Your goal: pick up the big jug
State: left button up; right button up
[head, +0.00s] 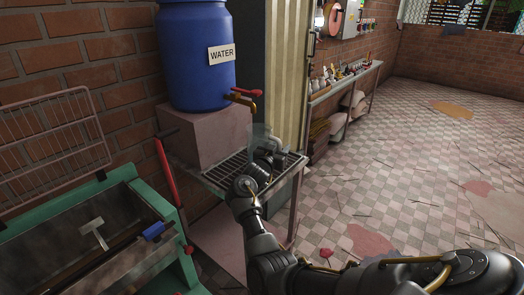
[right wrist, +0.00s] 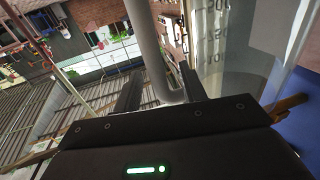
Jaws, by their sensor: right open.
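The big jug (head: 259,132) is clear and hard to make out in the head view, standing at the metal grate below the tap, partly hidden by my right gripper (head: 270,154). In the right wrist view, the jug's clear wall with printed volume marks (right wrist: 214,45) fills the upper right. Its grey handle (right wrist: 146,45) runs down between the two dark fingers of my right gripper (right wrist: 160,88). The fingers are open on either side of the handle, and I see a gap beside it. My left gripper is in neither view.
A blue water barrel (head: 196,60) with a brass, red-handled tap (head: 243,98) stands on a stone block (head: 205,137) beside the grate (head: 225,178). A green-framed trough (head: 95,235) is at left, with a red-handled tool (head: 166,175) close by. The tiled floor (head: 400,170) at right is mostly open.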

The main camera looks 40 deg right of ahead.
jog(key=shift+x, duration=1.05)
grip_shut()
